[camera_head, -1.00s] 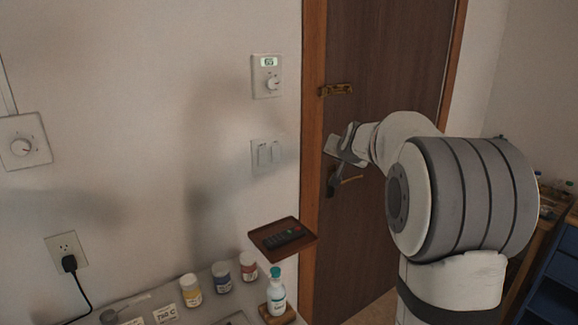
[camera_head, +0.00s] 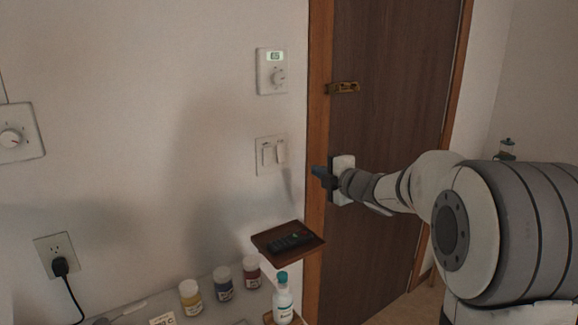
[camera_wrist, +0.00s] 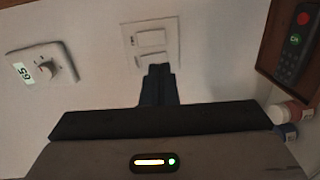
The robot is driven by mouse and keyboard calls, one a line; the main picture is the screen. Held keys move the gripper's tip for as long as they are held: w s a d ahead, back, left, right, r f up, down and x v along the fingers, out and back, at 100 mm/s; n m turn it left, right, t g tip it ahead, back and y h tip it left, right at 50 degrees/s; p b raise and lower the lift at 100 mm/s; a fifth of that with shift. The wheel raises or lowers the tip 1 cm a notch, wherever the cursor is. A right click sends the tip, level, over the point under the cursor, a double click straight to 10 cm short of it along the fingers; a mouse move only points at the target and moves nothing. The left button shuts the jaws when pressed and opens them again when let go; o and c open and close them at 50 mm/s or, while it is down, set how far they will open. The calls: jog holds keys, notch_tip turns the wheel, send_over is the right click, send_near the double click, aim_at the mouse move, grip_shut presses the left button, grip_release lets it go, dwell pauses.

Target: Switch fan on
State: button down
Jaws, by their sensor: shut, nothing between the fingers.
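A white wall plate with two side-by-side rocker switches (camera_head: 271,154) is on the wall left of the door frame; it also shows in the wrist view (camera_wrist: 152,40). A thermostat with a lit display and a knob (camera_head: 272,71) is above it, and is at the left in the wrist view (camera_wrist: 40,65). A dial plate (camera_head: 15,138) is at the far left. No fan is in view, and no label tells which control is the fan's. My gripper (camera_head: 316,173) is shut and empty, right of the switch plate. In the wrist view its fingertips (camera_wrist: 158,72) overlap the plate's lower edge; contact cannot be told.
A small brown shelf with a remote (camera_head: 288,240) juts out below the switches. Several jars (camera_head: 222,282) and a teal-capped bottle (camera_head: 283,299) stand on the surface below. A plugged-in outlet (camera_head: 58,256) is at the left. The door (camera_head: 400,90) is at the right.

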aim_at(282, 160)
jog(key=shift+a+f, duration=0.15)
jog(key=shift+a, duration=0.05)
jog(key=shift+s, duration=0.1)
jog(key=p+x, duration=0.2)
jog(key=x, duration=1.2)
jog(key=shift+a+p, duration=0.1)
jog(key=shift+p, duration=0.2)
